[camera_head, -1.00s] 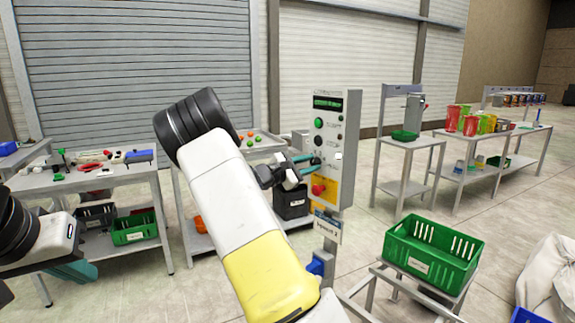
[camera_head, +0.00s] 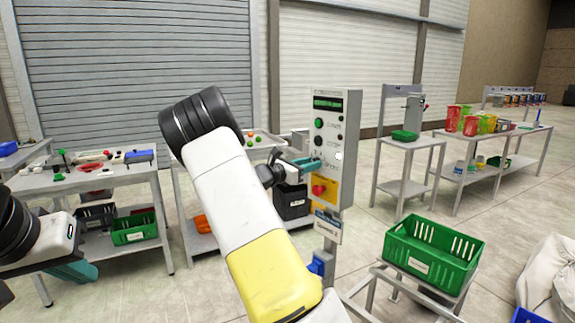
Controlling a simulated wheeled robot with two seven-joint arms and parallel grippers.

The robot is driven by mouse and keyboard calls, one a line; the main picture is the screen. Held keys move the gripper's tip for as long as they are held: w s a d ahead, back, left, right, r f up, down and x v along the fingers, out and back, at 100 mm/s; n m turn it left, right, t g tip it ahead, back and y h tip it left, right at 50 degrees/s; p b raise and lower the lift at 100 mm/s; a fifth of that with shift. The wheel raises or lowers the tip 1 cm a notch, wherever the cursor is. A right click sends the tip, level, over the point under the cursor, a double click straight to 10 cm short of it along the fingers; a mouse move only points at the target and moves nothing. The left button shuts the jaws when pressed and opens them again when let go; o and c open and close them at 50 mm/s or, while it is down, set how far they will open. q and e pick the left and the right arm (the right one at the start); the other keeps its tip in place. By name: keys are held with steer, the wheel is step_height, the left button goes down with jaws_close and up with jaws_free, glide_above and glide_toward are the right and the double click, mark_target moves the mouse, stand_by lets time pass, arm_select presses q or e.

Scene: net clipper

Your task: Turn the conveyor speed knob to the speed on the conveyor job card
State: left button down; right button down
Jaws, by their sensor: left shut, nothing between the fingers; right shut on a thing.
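The grey control panel (camera_head: 348,130) stands upright on a post, with a green display (camera_head: 328,103) at its top, several round buttons or dials, and a red button (camera_head: 319,190) on a yellow plate. My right gripper (camera_head: 314,163) is at the panel's front, shut on a small part there, apparently the speed knob, which its teal fingers hide. A white and blue card (camera_head: 328,227) hangs under the panel; its text is too small to read surely. My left gripper (camera_head: 78,272) is shut and empty at the lower left, far from the panel.
A green crate (camera_head: 395,249) sits on a stand right of the panel. Tables with tools (camera_head: 118,177) and small parts stand at left and behind my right arm. Another table (camera_head: 480,145) holds coloured cups at right. Open floor lies between.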

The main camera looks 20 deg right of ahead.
stand_by(0.4)
steer(key=c, duration=1.1)
jaws_free()
steer(key=v, duration=0.7)
steer(key=shift+a, duration=0.4)
